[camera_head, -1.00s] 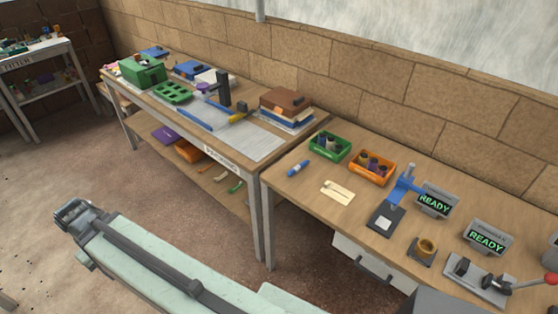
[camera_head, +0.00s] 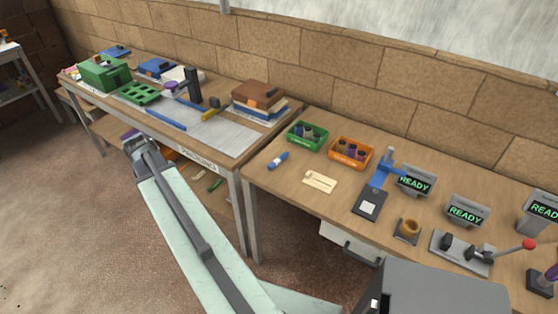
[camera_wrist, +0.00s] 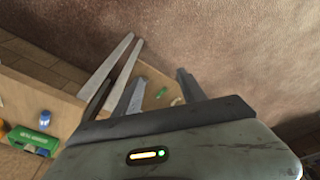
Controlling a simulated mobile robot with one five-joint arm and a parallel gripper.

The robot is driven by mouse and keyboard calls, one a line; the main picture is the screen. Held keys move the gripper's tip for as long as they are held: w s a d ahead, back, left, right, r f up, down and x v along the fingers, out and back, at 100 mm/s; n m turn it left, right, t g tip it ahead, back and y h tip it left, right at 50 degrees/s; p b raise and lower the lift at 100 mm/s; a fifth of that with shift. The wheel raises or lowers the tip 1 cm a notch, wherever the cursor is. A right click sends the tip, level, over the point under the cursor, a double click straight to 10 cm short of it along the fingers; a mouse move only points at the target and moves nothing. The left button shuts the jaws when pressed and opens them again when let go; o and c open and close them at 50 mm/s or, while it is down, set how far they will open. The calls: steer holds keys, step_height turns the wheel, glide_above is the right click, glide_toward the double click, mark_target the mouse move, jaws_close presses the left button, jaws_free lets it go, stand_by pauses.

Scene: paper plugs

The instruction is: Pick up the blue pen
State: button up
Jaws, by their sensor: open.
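A short blue pen (camera_head: 278,159) with a pale band lies near the left end of the right-hand table (camera_head: 270,184), in front of a green bin. A small blue thing, likely the same pen (camera_wrist: 46,116), shows at the left of the wrist view. My gripper (camera_head: 140,146) is in front of the left table, well to the left of the pen and apart from it. In the wrist view my gripper (camera_wrist: 160,86) is open with nothing between its fingers, pointing at the floor and the lower shelf.
A green bin (camera_head: 294,146) and an orange bin (camera_head: 338,163) stand behind the pen. A cream tag (camera_head: 320,182) lies right of it, then a blue stand (camera_head: 386,160). A long blue strip (camera_head: 166,120) lies on the left table. The floor in front is clear.

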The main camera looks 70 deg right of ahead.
steer(key=s+d+m+h, duration=0.1)
steer(key=s+d+m, duration=0.2)
steer(key=s+d, duration=0.45)
steer(key=s+d+m, duration=0.3)
steer(key=s+d, duration=0.1)
steer(key=d, duration=0.6)
steer(key=m+g+h, duration=0.1)
steer(key=m+g, duration=0.1)
steer(key=m, duration=0.3)
glide_toward(277, 159)
steer(key=shift+f, duration=0.65)
steer(key=b+x, duration=0.2)
steer(key=shift+f, duration=0.4)
steer(key=b+x, duration=0.5)
steer(key=shift+s+d+f, duration=0.1)
steer(key=shift+s+d, duration=0.05)
steer(key=shift+d, duration=0.2)
steer(key=shift+r, duration=0.2)
steer(key=shift+f, duration=0.1)
jaws_close()
